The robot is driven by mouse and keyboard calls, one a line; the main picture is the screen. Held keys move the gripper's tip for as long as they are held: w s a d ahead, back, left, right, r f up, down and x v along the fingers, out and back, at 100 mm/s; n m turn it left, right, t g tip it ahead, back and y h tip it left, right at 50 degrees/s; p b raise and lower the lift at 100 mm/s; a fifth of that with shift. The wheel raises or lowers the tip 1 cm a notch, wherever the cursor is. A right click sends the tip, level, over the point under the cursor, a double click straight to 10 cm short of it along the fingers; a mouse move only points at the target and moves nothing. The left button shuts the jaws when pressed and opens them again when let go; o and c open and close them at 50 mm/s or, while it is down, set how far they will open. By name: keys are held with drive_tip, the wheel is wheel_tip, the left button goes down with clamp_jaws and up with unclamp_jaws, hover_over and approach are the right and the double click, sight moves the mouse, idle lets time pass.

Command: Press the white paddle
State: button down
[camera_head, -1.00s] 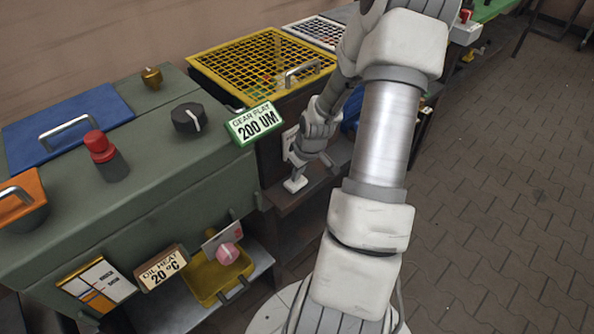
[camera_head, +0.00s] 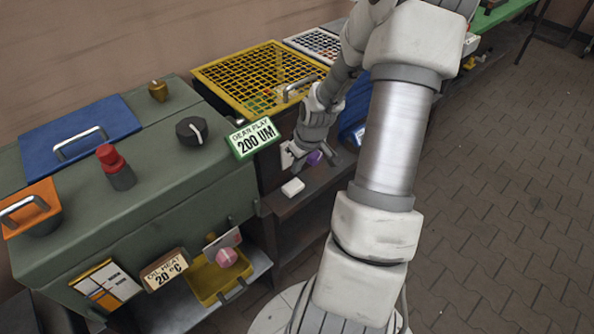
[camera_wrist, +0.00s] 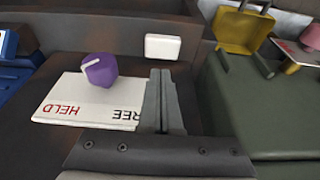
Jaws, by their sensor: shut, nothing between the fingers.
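The white paddle (camera_head: 293,187) is a small white block on the front of the dark unit beside the green machine. It shows in the wrist view (camera_wrist: 162,46) just beyond my fingertips. My gripper (camera_wrist: 160,74) is shut and empty; its fingers point toward the paddle, with a visible gap in the picture. In the head view my gripper is above and behind the paddle, and its fingertips are hard to make out. A purple knob (camera_wrist: 100,69) sits on a white plate (camera_wrist: 75,98) marked HELD and FREE, left of my fingers.
The green machine (camera_head: 150,195) carries a black dial (camera_head: 191,130), a red button (camera_head: 111,158) and a green GEAR PLAY sign (camera_head: 253,137). A yellow grid (camera_head: 255,75) lies behind my gripper. A yellow tray (camera_head: 207,280) is low in front. Paved floor is clear at right.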

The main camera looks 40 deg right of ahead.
drive_tip(key=p+v, duration=0.1)
drive_tip(key=v, duration=0.4)
drive_tip(key=shift+r+p, duration=0.3)
